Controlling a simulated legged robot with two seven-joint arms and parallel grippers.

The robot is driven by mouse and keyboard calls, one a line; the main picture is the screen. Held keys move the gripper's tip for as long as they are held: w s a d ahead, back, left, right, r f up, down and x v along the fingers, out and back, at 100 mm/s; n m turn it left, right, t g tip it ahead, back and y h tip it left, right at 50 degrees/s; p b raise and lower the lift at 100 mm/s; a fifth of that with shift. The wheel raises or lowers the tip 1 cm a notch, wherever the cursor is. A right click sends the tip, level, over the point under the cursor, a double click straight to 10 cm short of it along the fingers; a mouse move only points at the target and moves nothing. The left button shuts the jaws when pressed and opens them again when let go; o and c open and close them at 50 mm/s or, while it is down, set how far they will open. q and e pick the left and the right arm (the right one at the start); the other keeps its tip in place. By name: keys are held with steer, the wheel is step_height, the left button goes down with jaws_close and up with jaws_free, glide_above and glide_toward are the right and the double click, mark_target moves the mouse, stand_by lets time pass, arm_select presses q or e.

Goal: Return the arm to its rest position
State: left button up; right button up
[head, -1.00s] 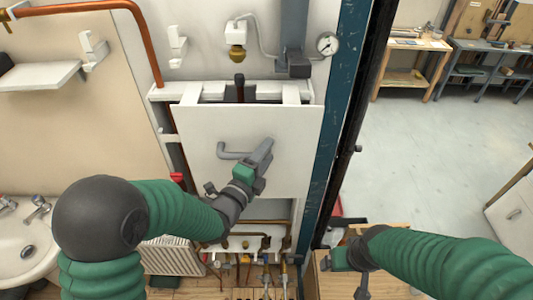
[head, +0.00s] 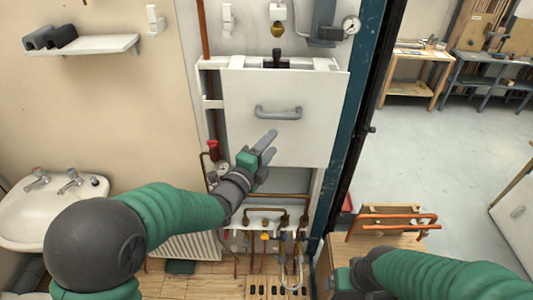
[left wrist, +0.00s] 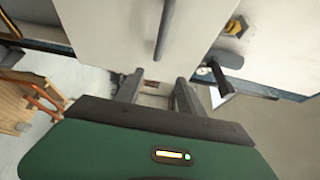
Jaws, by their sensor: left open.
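My left arm comes in from the left in the head view. Its gripper (head: 268,143) is open and empty, in front of the lower part of a white panel (head: 300,140). A grey bar handle (head: 278,112) on the panel is a little above the fingertips and apart from them. In the left wrist view the two fingers (left wrist: 155,92) are spread with nothing between them, and the handle (left wrist: 165,30) shows beyond them. My right arm lies at the lower right of the head view; its gripper end is mostly hidden at the bottom edge.
Copper pipes and valves (head: 265,236) sit below the panel. A sink (head: 50,210) and a radiator (head: 190,247) are at left. A wooden box with copper pipe (head: 395,222) stands near my right arm. Open floor (head: 450,150) lies beyond the dark post.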

arm_select(q)
steer(key=s+a+f+n+g+y+b, duration=0.25)
steer(key=a+f+n, duration=0.25)
steer(key=f, duration=0.3)
steer(key=s+a+f+n+g+y+b, duration=0.25)
steer(key=s+a+f+n+y, duration=0.2)
steer(key=f, duration=0.35)
steer(key=s+a+f+n+g+y+b, duration=0.1)
steer(key=s+a+f+n+g+b, duration=0.1)
steer(key=s+a+f+n+g, duration=0.2)
steer(key=s+a+f+n+g+b, duration=0.3)
steer(key=s+f+n, duration=0.7)
steer(key=s, duration=0.8)
steer(key=shift+s+a+f+g+y+b, duration=0.2)
steer(key=shift+a+g+y+b, duration=0.3)
steer(key=shift+a, duration=0.8)
arm_select(e)
steer(key=s+x, duration=0.2)
steer(key=x, duration=0.8)
steer(key=shift+d+f, duration=0.3)
steer(key=shift+f, duration=0.3)
arm_select(q)
steer(key=shift+d, duration=0.3)
arm_select(e)
steer(key=shift+s+d, duration=0.1)
steer(key=shift+d, duration=0.2)
